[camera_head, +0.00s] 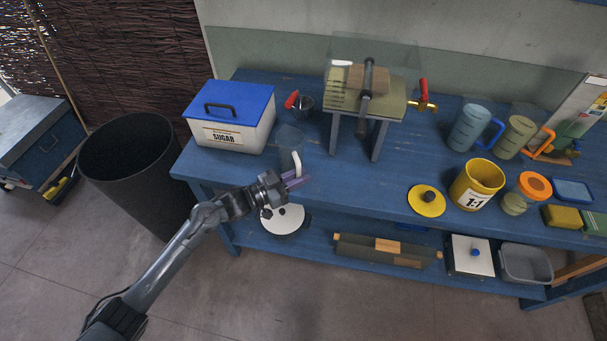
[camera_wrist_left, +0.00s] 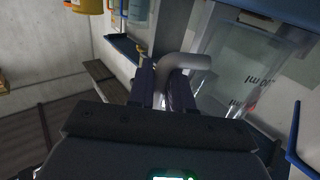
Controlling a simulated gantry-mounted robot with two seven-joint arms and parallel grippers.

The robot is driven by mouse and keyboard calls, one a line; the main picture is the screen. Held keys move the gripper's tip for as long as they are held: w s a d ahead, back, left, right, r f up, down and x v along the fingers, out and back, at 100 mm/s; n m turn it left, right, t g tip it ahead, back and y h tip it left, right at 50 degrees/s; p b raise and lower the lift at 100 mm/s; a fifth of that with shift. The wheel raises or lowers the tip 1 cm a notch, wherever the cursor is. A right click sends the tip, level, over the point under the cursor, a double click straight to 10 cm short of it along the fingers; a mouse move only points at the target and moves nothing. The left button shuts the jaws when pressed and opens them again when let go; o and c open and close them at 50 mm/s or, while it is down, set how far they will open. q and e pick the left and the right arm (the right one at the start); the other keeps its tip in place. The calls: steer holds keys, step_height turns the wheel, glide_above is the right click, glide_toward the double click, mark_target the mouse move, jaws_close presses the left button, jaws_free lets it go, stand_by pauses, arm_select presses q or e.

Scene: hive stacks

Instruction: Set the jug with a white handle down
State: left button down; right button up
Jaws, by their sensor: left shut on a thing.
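The clear jug with a white handle (camera_head: 289,140) is upright at the left part of the blue bench (camera_head: 330,180), right of the sugar box. Its handle (camera_head: 297,163) faces the front. My left gripper (camera_head: 297,180) is at the handle, shut on it. In the left wrist view the pale handle (camera_wrist_left: 187,62) runs between the two dark fingers (camera_wrist_left: 165,88), and the clear jug body (camera_wrist_left: 240,65) with its markings is to the right. I cannot tell whether the jug's base touches the bench top. My right gripper is not in view.
The sugar box (camera_head: 232,118) has a blue lid. A wooden press stand (camera_head: 368,92) is to the right. Further right are a blue-handled jug (camera_head: 469,128) and a yellow pot (camera_head: 475,185). Bare bench lies between.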

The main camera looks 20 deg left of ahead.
arm_select(q)
steer(key=shift+f, duration=0.45)
steer(key=shift+f, duration=0.15)
steer(key=shift+f, duration=0.1)
steer(key=c, duration=1)
jaws_free()
steer(key=shift+c, duration=0.2)
